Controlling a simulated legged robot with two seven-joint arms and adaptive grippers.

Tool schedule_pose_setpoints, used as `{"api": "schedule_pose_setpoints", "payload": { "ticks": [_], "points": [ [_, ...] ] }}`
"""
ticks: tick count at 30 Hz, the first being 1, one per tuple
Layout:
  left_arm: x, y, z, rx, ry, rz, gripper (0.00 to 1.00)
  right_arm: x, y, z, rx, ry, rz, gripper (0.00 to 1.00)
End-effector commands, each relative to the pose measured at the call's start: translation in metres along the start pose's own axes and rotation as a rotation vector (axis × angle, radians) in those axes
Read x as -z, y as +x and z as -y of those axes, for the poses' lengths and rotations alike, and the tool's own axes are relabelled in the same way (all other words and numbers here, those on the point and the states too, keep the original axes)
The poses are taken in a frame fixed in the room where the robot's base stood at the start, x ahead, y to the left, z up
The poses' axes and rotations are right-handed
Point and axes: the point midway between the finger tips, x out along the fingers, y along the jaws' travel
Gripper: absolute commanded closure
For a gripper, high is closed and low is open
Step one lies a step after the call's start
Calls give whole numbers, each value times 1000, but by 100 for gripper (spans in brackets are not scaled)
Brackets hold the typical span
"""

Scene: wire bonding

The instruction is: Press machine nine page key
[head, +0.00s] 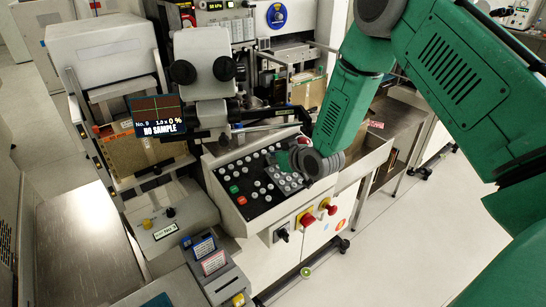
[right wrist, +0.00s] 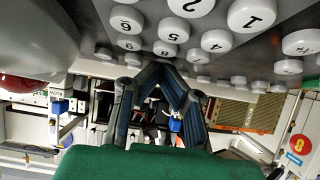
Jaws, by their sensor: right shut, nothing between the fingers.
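The machine's black keypad (head: 262,190), with round white, green and red keys, slopes on the front of the bonding machine in the head view. My right gripper (head: 284,160) is over the keypad's upper right part, its fingers shut and empty. In the right wrist view the right gripper's fingertips (right wrist: 166,66) meet close to the far rows of keys. Large number keys show upside down there: the 1 key (right wrist: 252,14), the 5 key (right wrist: 173,30) and the 9 key (right wrist: 130,43). I cannot read a page label, nor tell whether the fingertips touch a key.
A screen (head: 158,116) reading "No. 9" and "NO SAMPLE" stands left of the microscope (head: 208,70). Red emergency knobs (head: 307,220) stick out of the front panel below the keypad. A metal table (head: 85,245) is at the left. Open floor lies at the lower right.

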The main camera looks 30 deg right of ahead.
Motion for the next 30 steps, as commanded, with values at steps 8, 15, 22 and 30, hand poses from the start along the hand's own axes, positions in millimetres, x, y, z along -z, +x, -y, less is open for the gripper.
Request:
{"api": "schedule_pose_setpoints", "payload": {
  "ticks": [8, 15, 22, 30],
  "points": [
    [-1, 9, 0, 0, 0, 1, 100, -14, 11, 0, 0, 1, 15, 100],
    [0, 9, 0, 0, 0, 0, 100, -16, 7, 1, 3, 1, 20, 100],
    [-2, 9, 0, 0, 0, -1, 100, -13, -25, 1, 0, 1, 10, 100],
    [-3, 8, 0, 0, 0, -2, 100, -6, -64, 1, -5, 0, -8, 100]
  ]
}}
